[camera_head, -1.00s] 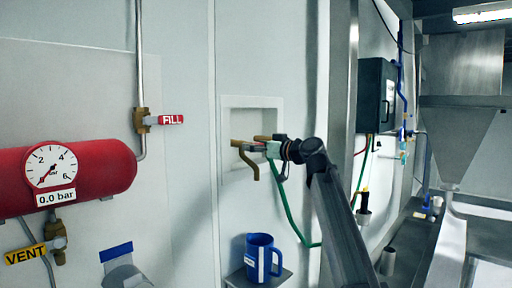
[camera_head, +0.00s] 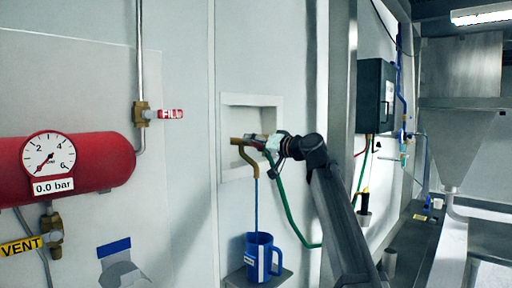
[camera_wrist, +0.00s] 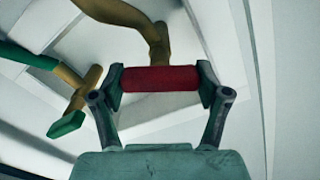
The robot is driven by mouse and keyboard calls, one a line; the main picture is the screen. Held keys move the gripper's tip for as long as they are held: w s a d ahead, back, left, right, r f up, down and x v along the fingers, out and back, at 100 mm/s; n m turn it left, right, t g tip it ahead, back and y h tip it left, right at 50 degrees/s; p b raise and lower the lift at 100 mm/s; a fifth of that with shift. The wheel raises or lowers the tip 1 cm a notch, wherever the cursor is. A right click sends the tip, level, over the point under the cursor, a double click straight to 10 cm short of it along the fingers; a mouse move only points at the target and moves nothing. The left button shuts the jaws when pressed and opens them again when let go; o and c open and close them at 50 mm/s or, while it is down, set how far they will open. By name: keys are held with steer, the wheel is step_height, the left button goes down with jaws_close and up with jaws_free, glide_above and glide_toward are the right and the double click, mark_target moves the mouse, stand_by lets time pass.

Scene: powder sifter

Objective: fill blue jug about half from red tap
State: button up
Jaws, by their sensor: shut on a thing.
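The blue jug (camera_head: 262,262) stands upright on a small grey shelf (camera_head: 236,278) below the wall recess. A brass tap spout (camera_head: 252,160) sticks out of the recess, and a thin blue stream of water (camera_head: 257,205) runs from it down into the jug. The water level inside the jug cannot be seen. In the wrist view, the red tap handle (camera_wrist: 160,78) lies between the fingers of my gripper (camera_wrist: 160,88), which is shut on it. My gripper also shows at the recess in the head view (camera_head: 262,142).
A second brass tap with a green handle (camera_wrist: 68,124) is beside the red one, close to my gripper. A green hose (camera_head: 284,200) hangs below the recess. A red tank (camera_head: 100,150) with a 0.0 bar gauge is at the left.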

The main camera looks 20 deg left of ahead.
steer(key=shift+r+m, duration=0.1)
steer(key=shift+m, duration=0.9)
steer(key=o, duration=1.2)
steer(key=shift+a, duration=0.15)
steer(key=shift+c, duration=0.2)
steer(key=v, duration=1.2)
